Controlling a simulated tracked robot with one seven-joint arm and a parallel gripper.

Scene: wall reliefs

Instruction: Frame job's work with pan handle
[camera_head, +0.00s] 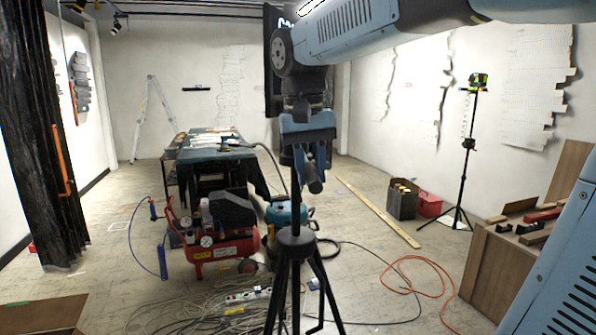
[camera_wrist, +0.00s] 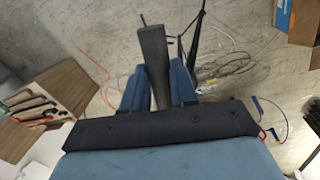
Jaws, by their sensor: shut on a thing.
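A black tripod (camera_head: 295,245) stands in the middle of the head view, its legs spread on the floor. Its top is largely hidden behind my arm and gripper. My gripper (camera_head: 306,155) is just above the tripod, pointing down. In the wrist view, my gripper (camera_wrist: 158,82) has its two blue fingers on either side of a dark, thick bar, the pan handle (camera_wrist: 153,55), and is shut on it. Thin dark tripod legs (camera_wrist: 195,40) show beside the handle in the wrist view.
A red air compressor (camera_head: 220,245) and tangled cables (camera_head: 190,315) lie left of the tripod. An orange hose (camera_head: 425,265) lies to the right. A wooden bench (camera_head: 505,265) with tools stands far right. A draped table (camera_head: 210,155) is behind. A laser stand (camera_head: 468,150) is at right.

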